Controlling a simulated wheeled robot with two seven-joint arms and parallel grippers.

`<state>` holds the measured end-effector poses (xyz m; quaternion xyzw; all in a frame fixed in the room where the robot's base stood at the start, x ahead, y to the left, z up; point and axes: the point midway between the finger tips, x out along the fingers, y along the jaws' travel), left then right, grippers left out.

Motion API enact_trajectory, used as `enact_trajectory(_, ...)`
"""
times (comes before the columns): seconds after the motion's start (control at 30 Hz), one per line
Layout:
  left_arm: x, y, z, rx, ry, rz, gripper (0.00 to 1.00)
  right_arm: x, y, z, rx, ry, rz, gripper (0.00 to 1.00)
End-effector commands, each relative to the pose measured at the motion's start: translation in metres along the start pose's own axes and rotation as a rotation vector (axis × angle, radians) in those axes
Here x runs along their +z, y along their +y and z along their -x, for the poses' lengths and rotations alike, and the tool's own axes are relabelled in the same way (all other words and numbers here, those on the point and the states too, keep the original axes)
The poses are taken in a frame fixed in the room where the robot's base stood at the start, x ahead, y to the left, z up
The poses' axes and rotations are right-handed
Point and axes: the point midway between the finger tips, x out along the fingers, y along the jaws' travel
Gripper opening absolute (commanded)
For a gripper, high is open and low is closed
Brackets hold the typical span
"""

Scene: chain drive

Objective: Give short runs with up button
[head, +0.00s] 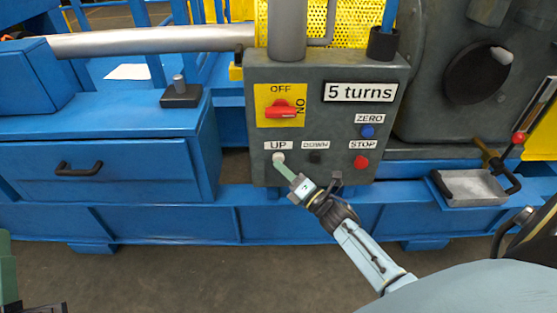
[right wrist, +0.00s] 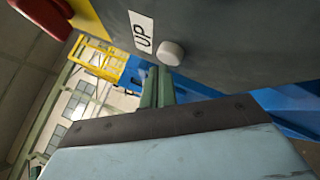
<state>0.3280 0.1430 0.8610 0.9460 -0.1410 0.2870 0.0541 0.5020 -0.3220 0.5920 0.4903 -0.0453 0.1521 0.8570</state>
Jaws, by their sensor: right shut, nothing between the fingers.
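The grey control box (head: 325,130) faces me, with a display reading "5 turns" (head: 361,92). The white UP button (head: 278,158) sits under its label at the lower left of the box. The dark DOWN button (head: 316,157) is to its right. My right gripper (head: 281,164) is shut and empty, its green fingertips at the UP button. In the right wrist view the fingertips (right wrist: 158,78) are just below the pale round UP button (right wrist: 171,53); I cannot tell whether they touch it.
A red OFF/ON switch (head: 281,109), a blue ZERO button (head: 367,131) and a red STOP button (head: 360,162) share the box. A blue drawer (head: 130,172) is at left, a metal tray (head: 473,186) at right. The floor in front is clear.

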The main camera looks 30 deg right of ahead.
Motion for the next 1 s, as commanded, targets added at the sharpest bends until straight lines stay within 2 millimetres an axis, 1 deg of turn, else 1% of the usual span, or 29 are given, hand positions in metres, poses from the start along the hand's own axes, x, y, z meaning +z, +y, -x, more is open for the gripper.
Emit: enact_trajectory(1.0,0.0047,-0.0002,0.0031,-0.002,-0.001,0.001,0.00,0.0054,-0.0050,-0.0070,0.000,-0.001,0.001,0.00)
